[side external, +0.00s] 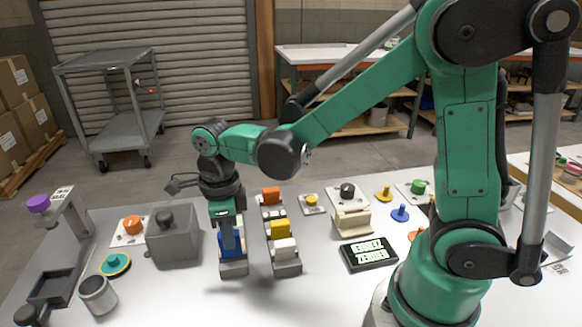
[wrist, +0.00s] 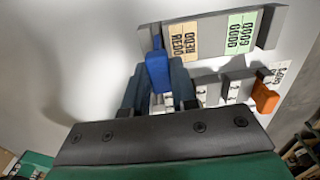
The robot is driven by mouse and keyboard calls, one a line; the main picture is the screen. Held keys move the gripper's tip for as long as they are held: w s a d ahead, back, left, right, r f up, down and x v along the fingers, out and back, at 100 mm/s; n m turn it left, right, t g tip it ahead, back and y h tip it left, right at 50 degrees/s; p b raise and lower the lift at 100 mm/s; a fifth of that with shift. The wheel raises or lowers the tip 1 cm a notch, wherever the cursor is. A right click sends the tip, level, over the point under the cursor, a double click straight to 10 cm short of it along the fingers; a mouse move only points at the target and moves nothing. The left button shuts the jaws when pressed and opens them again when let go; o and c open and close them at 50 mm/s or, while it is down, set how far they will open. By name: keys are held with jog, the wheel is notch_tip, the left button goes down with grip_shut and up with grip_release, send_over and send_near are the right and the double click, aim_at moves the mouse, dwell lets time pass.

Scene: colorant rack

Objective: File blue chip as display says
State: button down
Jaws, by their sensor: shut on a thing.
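My gripper (wrist: 156,92) is shut on the blue chip (wrist: 157,72), which stands between its fingers in the wrist view. In the side view my gripper (side external: 231,238) points down over the left grey rack (side external: 233,270), with blue showing around its fingers. In the wrist view this rack (wrist: 268,28) carries a tan label (wrist: 184,40) and a green label (wrist: 241,32). The blue chip is near the end beside the tan label. Whether it touches the rack floor is hidden.
A second grey rack (side external: 287,270) stands close on the right. A grey box (side external: 172,243) with a knob is at the left.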

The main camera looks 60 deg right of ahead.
jog(key=shift+f, duration=0.3)
jog(key=shift+f, duration=0.3)
jog(key=shift+f, duration=0.2)
dwell(0.4)
jog(key=shift+f, duration=0.3)
jog(key=shift+c, duration=1.5)
grip_release()
